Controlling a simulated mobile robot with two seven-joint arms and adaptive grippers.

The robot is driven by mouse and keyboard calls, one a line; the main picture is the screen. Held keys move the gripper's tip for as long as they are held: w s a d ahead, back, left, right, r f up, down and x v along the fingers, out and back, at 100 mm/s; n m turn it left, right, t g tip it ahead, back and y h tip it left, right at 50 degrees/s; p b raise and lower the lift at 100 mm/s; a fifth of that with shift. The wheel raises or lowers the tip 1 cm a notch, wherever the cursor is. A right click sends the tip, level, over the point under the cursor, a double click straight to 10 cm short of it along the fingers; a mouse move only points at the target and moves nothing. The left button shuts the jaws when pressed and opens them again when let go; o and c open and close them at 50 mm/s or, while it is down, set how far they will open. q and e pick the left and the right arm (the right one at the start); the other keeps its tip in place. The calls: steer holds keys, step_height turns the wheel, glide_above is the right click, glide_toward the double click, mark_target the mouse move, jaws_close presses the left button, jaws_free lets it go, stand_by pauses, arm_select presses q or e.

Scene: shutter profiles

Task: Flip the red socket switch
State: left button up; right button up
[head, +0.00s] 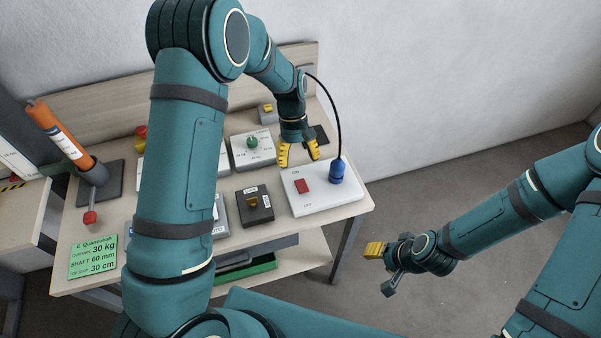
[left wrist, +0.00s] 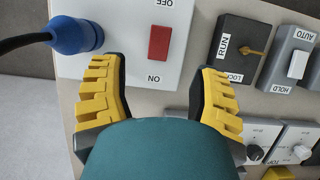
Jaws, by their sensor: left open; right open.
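The red socket switch (head: 302,185) is a red rocker on a white socket panel (head: 325,204) at the right end of the table. In the left wrist view the red rocker (left wrist: 159,43) lies between the ON and OFF labels, ahead of the fingertips. A blue plug (head: 337,171) with a black cable sits in the same panel. My left gripper (head: 298,153) is open and empty, just behind the panel in the head view, apart from the switch. My right gripper (head: 382,264) is in the air to the right of the table, open and empty.
A dark RUN/LOCK box (head: 254,205) with a yellow lever stands left of the panel. The black cable (head: 333,105) arches behind the plug. The floor right of the table is clear.

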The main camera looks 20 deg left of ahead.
arm_select(q)
steer(key=shift+v, duration=1.6)
